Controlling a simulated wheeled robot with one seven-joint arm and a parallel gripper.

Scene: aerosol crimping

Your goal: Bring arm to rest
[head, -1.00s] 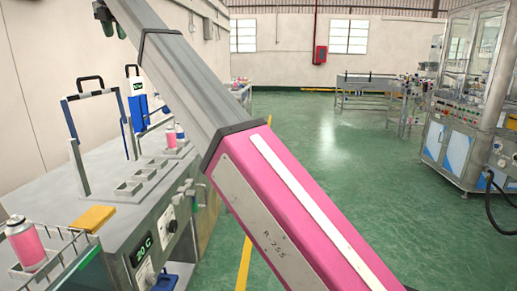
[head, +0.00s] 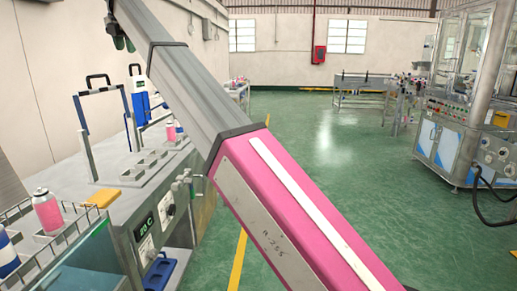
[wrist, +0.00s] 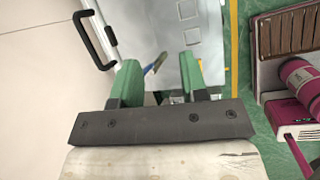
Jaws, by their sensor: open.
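My arm, grey with a pink section, crosses the head view diagonally from the lower right to the upper left. My gripper (head: 122,40) is at the top left of the head view, raised above the crimping bench (head: 150,225). In the wrist view, my gripper (wrist: 162,82) shows two green fingers, wide apart, with nothing held between them. The grey bench top (wrist: 205,35) lies well below the fingers, with a black handle (wrist: 95,38) to the left.
A pink can (head: 47,212) stands in a wire-sided rack at the lower left, near a yellow block (head: 103,197). A blue-framed press (head: 84,110) rises from the bench. A glass-walled machine (head: 455,100) stands at right. The green floor (head: 330,160) between is clear.

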